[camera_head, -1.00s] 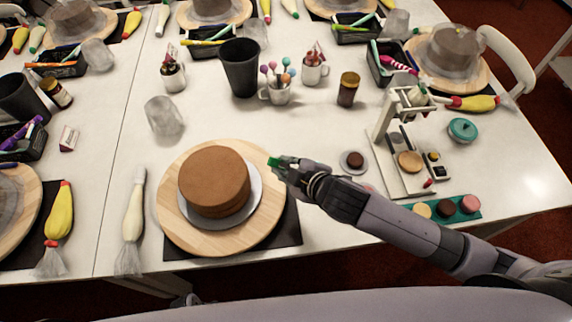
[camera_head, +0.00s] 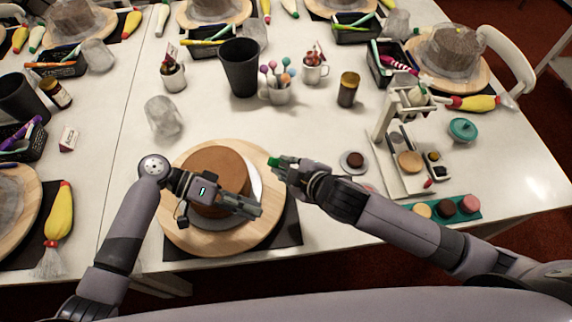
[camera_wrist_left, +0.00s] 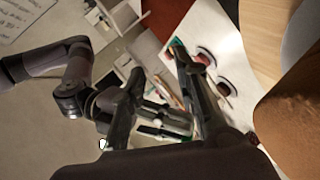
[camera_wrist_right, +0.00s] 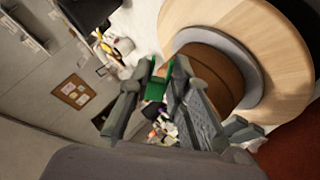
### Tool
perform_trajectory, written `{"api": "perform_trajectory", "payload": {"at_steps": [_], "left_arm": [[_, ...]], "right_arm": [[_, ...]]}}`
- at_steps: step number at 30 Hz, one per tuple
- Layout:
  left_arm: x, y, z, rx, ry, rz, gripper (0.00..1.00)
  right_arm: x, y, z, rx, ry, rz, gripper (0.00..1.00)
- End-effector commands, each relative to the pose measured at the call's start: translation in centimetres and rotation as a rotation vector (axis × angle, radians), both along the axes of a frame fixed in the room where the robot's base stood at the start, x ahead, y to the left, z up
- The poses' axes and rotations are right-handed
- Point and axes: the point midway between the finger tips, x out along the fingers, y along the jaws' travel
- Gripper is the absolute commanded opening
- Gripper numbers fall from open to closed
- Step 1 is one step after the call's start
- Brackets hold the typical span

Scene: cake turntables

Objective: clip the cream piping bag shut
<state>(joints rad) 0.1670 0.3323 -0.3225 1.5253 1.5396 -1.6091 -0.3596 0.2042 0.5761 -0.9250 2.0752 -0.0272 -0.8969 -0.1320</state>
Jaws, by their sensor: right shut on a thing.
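The green clip (camera_head: 273,161) is held in the tips of my right gripper (camera_head: 280,165), just right of the brown cake (camera_head: 215,160). It also shows in the right wrist view (camera_wrist_right: 158,86) between the two fingers. My left gripper (camera_head: 250,207) is over the front of the cake and its round wooden board (camera_head: 175,225), pointing right. Its fingers look apart and empty in the left wrist view (camera_wrist_left: 158,75). The cream piping bag is not visible now; my left arm covers its spot left of the board.
A dark cup (camera_head: 240,68), a clear glass (camera_head: 164,116) and a pot of colored sticks (camera_head: 278,88) stand behind the cake. A cream-colored stand (camera_head: 400,165) is at the right. A yellow piping bag (camera_head: 59,212) lies at the far left.

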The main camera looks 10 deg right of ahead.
Motion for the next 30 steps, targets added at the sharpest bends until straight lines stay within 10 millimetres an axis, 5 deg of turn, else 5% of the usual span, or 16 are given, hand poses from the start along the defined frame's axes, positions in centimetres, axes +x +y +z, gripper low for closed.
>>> {"api": "perform_trajectory", "payload": {"at_steps": [6,12,19,30], "left_arm": [[7.1,1.8,5.6,0.093,-0.266,0.071,0.28],[10.0,2.7,8.4,0.132,-0.382,0.112,0.28],[10.5,1.9,8.3,0.137,-0.401,0.120,0.28],[10.4,-2.3,5.4,0.138,-0.399,0.119,0.28]], "right_arm": [[0.0,0.0,0.0,0.000,0.000,0.000,0.09],[0.0,0.0,0.0,0.000,0.000,0.000,0.09],[0.0,0.0,0.0,0.000,0.000,0.000,0.09],[0.0,0.0,0.0,0.000,0.000,0.000,0.09]]}}
